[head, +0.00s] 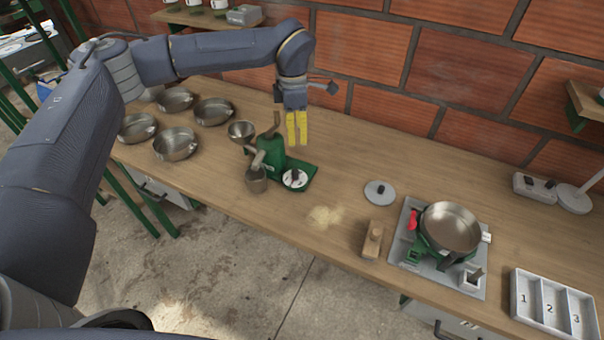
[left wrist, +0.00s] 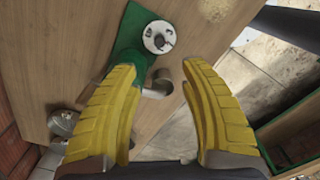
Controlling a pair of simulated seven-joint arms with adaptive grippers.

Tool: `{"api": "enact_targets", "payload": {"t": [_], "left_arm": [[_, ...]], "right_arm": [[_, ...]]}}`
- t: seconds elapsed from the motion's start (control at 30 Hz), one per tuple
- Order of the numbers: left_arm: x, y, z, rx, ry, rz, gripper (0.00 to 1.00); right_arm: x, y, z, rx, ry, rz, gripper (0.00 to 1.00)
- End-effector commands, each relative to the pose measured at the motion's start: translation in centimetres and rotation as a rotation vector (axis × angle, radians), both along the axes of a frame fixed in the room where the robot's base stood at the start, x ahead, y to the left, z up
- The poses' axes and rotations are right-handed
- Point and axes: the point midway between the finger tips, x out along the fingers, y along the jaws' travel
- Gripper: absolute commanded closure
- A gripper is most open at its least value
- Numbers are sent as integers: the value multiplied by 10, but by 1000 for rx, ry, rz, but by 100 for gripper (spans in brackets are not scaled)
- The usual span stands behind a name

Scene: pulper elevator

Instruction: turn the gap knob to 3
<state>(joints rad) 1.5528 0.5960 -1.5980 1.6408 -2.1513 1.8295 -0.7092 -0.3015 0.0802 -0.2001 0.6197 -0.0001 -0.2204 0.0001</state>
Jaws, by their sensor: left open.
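The gap knob (head: 295,178) is a white round dial with a dark pointer, on the green base of the pulper (head: 272,152). It also shows in the left wrist view (left wrist: 160,38), near the top middle, with dark marks on its face too small to read surely. My left gripper (head: 297,140) has yellow fingers pointing down and hangs above and behind the dial, apart from it. In the left wrist view its two fingers (left wrist: 158,75) are spread with nothing between them. My right gripper is not in view.
Several metal pans (head: 176,144) stand left of the pulper, and a metal cup (head: 256,180) is at its front. To the right are a pale powder pile (head: 325,216), a round lid (head: 379,192), a wooden block (head: 373,240), a stove with a pan (head: 450,228) and a numbered tray (head: 553,305).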

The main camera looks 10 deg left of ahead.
Motion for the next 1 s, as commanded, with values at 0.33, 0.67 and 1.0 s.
{"api": "enact_targets", "payload": {"t": [0.33,0.67,1.0], "left_arm": [[-3,6,-33,28,4,3,56],[-3,6,-93,27,4,4,56],[-3,6,-147,26,2,4,56]], "right_arm": [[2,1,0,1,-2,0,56],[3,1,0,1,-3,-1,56],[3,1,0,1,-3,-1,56]]}}
